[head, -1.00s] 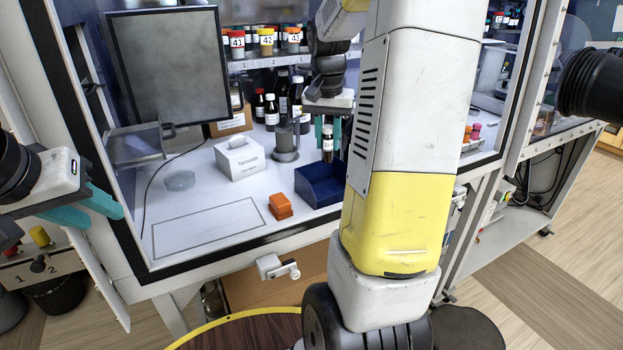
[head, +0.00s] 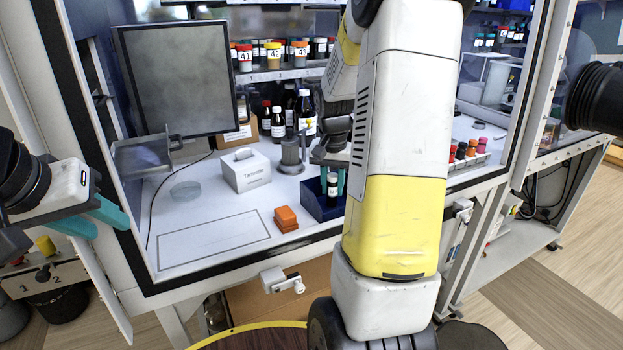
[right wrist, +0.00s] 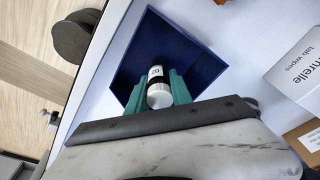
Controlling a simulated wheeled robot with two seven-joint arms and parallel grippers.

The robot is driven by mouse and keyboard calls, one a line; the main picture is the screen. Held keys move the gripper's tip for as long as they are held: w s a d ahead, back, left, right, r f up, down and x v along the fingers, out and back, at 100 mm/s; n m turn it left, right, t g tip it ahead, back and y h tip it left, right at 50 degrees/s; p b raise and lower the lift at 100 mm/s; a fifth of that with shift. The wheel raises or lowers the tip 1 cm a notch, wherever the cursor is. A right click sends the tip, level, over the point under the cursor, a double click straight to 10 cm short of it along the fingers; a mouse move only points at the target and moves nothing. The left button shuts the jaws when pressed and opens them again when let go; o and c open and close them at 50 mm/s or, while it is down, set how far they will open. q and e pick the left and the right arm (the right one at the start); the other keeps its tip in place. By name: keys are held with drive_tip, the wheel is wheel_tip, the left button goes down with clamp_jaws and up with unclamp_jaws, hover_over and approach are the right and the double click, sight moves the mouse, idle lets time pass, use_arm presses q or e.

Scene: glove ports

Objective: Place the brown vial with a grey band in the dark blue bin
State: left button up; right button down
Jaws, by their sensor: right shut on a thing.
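My right gripper (head: 332,181) is shut on a small dark vial (head: 333,188) with a white label and a pale cap. The vial hangs upright over the dark blue bin (head: 312,205), its lower part within the bin's outline. In the right wrist view the teal fingers (right wrist: 157,92) grip the vial (right wrist: 156,73) at its cap end, with the bin (right wrist: 207,64) around it below. I cannot tell whether the vial touches the bin floor, and a grey band is not clear. My left gripper (head: 98,218) is open and empty at the far left, outside the cabinet.
An orange block (head: 286,218) sits just left of the bin. A white wipes box (head: 245,170) and a grey cylindrical stand (head: 291,157) are behind. Dark bottles (head: 305,115) stand farther back. The outlined area (head: 213,237) at front left is clear.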

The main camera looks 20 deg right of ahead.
drive_tip(key=shift+f, duration=0.15)
drive_tip(key=c, duration=1.1)
unclamp_jaws()
drive_tip(key=shift+c, duration=0.2)
drive_tip(key=r, duration=0.4)
drive_tip(key=s+r, duration=0.1)
drive_tip(key=r, duration=0.2)
drive_tip(key=a+r, duration=0.1)
drive_tip(key=r, duration=0.3)
drive_tip(key=shift+s+r, duration=0.15)
drive_tip(key=shift+r, duration=0.15)
drive_tip(key=s+a+r+n+t+y, duration=0.1)
drive_tip(key=s+a+r+n+t, duration=0.1)
drive_tip(key=s+a, duration=0.6)
drive_tip(key=s+a+r+n+t+y, duration=0.2)
drive_tip(key=s+a+n, duration=0.3)
drive_tip(key=s+a, duration=0.3)
drive_tip(key=shift+s+a+n+t, duration=0.3)
drive_tip(key=shift+s+t, duration=0.1)
drive_tip(key=shift+s, duration=0.45)
drive_tip(key=shift+r, duration=0.1)
